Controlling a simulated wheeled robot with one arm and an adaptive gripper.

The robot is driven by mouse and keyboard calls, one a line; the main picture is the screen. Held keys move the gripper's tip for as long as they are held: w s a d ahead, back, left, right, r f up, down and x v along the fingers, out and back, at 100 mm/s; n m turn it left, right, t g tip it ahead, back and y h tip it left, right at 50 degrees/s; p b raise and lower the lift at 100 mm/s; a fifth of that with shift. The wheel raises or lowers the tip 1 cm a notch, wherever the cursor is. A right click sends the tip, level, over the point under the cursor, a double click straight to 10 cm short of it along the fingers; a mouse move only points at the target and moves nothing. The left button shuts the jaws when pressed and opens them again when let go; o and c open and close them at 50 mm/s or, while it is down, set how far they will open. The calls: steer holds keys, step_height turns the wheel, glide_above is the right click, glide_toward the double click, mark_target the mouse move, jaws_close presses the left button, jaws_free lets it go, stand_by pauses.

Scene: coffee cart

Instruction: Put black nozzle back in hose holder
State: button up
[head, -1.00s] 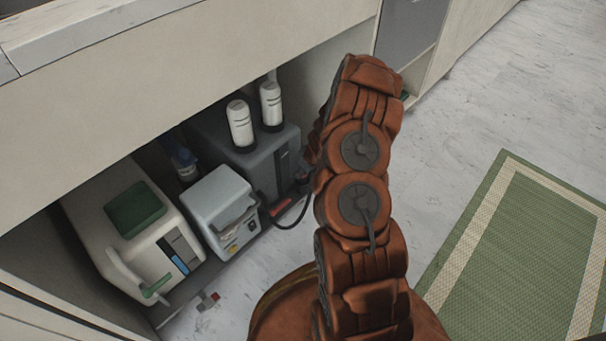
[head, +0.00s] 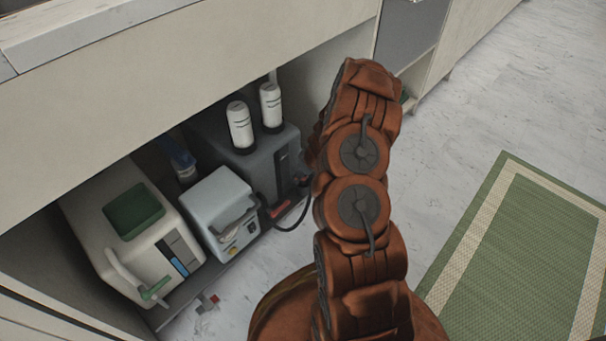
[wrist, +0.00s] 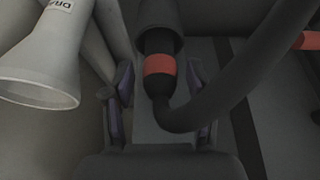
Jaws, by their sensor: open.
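In the wrist view, a black nozzle with an orange-red band (wrist: 158,66) stands upright between the fingers of my open gripper (wrist: 161,78). Its upper end meets a wider dark grey cylinder, apparently the hose holder (wrist: 157,24); I cannot tell how deep it sits. The black hose (wrist: 225,92) bends from the nozzle's lower end and rises to the right. Neither finger visibly touches the nozzle. In the head view, my arm hides the gripper and nozzle; part of a black hose (head: 294,228) loops beside the dark grey machine (head: 262,172).
A white funnel-shaped piece (wrist: 45,68) is close to my left finger. Under the counter (head: 180,75) stand a small light machine (head: 220,195) and a cream machine with a green top patch (head: 110,225). A green mat (head: 520,260) lies on the open floor at right.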

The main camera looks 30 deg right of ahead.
steer(key=p+v, duration=0.4)
steer(key=v, duration=0.8)
steer(key=shift+s, duration=0.1)
